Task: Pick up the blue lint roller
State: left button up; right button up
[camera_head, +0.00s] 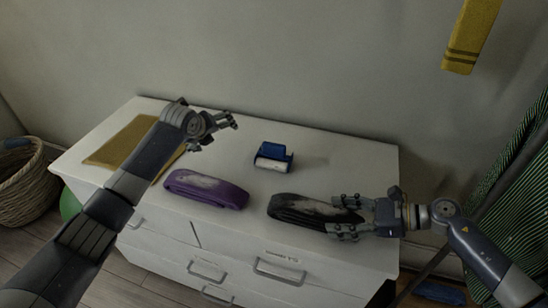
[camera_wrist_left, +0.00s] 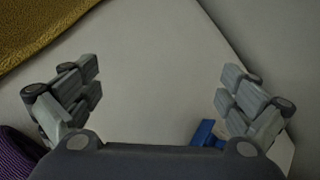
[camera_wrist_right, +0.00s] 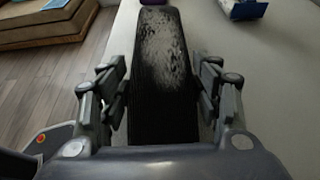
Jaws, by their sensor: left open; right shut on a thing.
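The blue lint roller (camera_head: 273,156) rests near the middle of the white dresser top, toward the wall. It has a blue body with a white strip along its lower front. A blue piece of it (camera_wrist_left: 205,132) shows low in the left wrist view, partly behind a finger. Its edge (camera_wrist_right: 240,10) is at the top of the right wrist view. My left gripper (camera_head: 222,131) is open and empty above the dresser, left of the lint roller. My right gripper (camera_head: 347,216) is shut on a black folded band (camera_head: 300,209) with greyish patches, at the dresser's front right.
A purple folded band (camera_head: 207,189) lies at the front left of the dresser (camera_head: 340,160). A mustard cloth (camera_head: 118,145) lies at its left end. The wall stands close behind. A yellow towel (camera_head: 470,35) hangs at upper right. A wicker basket (camera_head: 24,180) stands at left.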

aim_at(274, 144)
pick_arm(q)
jog(key=s+d+r+m+g, duration=0.2)
jog(key=s+d+r+m, duration=0.15)
jog(key=d, duration=0.55)
jog(key=s+d+r+m+g, duration=0.25)
jog(key=d+m, duration=0.25)
jog(key=d, duration=0.4)
jog(key=x, duration=0.6)
jog(key=shift+w+f, duration=0.1)
jog(key=shift+f, duration=0.15)
jog(key=shift+x, duration=1.7)
jog(key=shift+w+f, duration=0.1)
jog(key=shift+f, duration=0.2)
jog(key=shift+w+f, duration=0.15)
jog(key=shift+f, duration=0.4)
jog(key=shift+a, duration=0.1)
jog(key=shift+c, duration=0.2)
jog(key=c, duration=0.8)
